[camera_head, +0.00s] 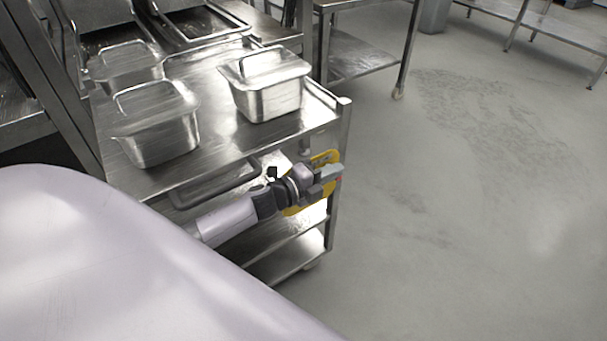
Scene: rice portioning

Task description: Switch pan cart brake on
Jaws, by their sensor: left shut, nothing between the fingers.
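The pan cart (215,152) is a steel cart with shelves, standing left of centre. My left gripper (334,173) is shut and empty at the cart's front right corner post, below the top shelf. A yellow part (324,157) shows just behind and above the gripper, with more yellow below it; I take it for the brake piece, but the gripper covers most of it. I cannot tell whether the fingers touch it or which way it is set. My right gripper is out of view.
Lidded steel pans (268,84) stand on the cart's top shelf. Steel counters stand behind and left of the cart. Another steel table (362,62) is behind it. The grey floor (470,210) on the right is clear. My own white body fills the lower left.

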